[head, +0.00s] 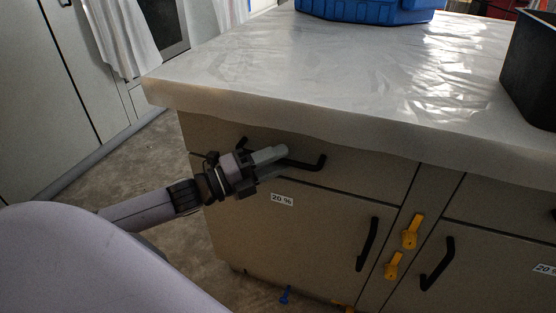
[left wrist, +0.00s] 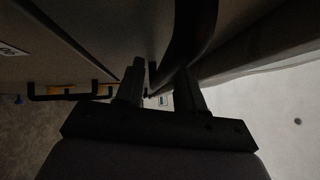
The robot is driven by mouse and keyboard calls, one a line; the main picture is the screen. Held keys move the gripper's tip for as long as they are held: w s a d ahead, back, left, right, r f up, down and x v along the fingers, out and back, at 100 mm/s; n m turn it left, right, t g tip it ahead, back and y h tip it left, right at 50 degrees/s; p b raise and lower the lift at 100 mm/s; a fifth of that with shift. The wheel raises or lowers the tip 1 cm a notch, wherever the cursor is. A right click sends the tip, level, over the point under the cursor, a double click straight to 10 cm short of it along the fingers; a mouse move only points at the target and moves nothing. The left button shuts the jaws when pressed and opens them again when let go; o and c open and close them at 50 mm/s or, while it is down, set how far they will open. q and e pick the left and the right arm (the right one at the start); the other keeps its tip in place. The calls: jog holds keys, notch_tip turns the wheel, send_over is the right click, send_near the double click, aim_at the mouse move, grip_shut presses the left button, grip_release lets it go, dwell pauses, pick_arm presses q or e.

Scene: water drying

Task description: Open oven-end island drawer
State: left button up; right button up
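The island's top-left drawer (head: 368,176) looks shut, its front level with the cabinet face. Its black bar handle (head: 311,164) shows at its right end, and the middle is hidden behind my left gripper (head: 274,158). That gripper is at the handle, coming in from the left. In the left wrist view the two fingers of the gripper (left wrist: 160,78) stand apart, and the dark curved handle (left wrist: 193,35) runs down towards the gap between them. Whether they touch it I cannot tell. My right gripper is not in view.
The white-covered worktop (head: 270,75) overhangs the drawer. A blue crate (head: 370,10) and a black bin (head: 532,70) stand on it. Below are cabinet doors with black handles (head: 367,244) and yellow latches (head: 411,231). Bare floor (head: 130,180) lies left of the island.

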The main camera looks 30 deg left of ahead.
pick_arm(q)
jog(key=shift+w+d, duration=0.2)
jog(key=shift+w, duration=0.1)
grip_shut()
